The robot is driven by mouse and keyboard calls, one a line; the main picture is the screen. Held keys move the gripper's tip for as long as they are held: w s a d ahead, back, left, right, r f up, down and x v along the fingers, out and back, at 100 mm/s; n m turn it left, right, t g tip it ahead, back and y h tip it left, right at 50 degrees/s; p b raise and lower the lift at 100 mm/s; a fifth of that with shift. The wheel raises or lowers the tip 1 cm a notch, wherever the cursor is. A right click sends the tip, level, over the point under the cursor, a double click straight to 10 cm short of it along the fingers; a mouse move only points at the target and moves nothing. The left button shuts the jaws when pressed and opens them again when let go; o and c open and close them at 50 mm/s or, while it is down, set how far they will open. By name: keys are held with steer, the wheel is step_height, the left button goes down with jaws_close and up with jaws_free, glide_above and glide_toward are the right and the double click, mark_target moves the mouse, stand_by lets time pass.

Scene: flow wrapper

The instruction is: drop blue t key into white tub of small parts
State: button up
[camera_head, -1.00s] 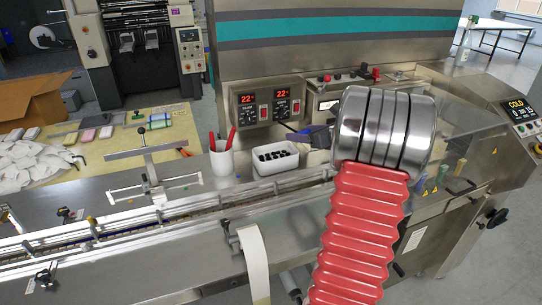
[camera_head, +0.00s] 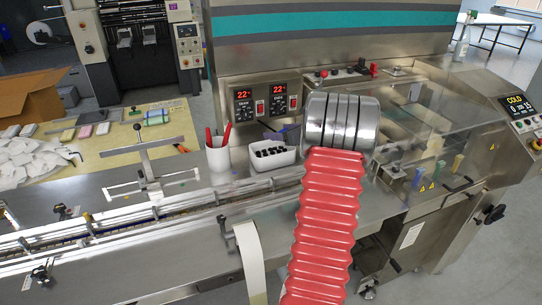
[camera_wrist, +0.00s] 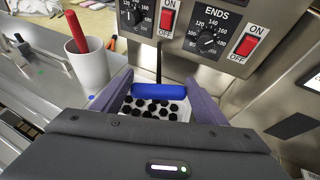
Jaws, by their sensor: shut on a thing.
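The blue T key (camera_wrist: 158,91) lies crosswise between the fingers of my gripper (camera_wrist: 159,88) in the wrist view. Its blue handle is gripped at both ends, and a thin dark shaft points away from it. The white tub of small parts (camera_head: 273,165) stands on the machine deck, with several black pieces in it. In the wrist view the tub (camera_wrist: 184,106) shows between the fingers, behind and below the blue handle. In the head view my gripper (camera_head: 281,132) is just above the tub's back edge, partly hidden by my arm.
A white cup (camera_head: 218,156) with red-handled tools stands directly left of the tub. Heater panels with red switches (camera_head: 266,103) rise close behind it. A conveyor with rails (camera_head: 160,208) runs along the front. A clear guard (camera_head: 430,135) is on the right.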

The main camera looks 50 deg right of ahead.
steer(key=shift+d+f, duration=0.1)
steer(key=shift+f, duration=2.85)
steer(key=o, duration=1.6)
steer(key=shift+s, duration=0.1)
steer(key=v, duration=1.3)
steer(key=shift+s+r, duration=0.2)
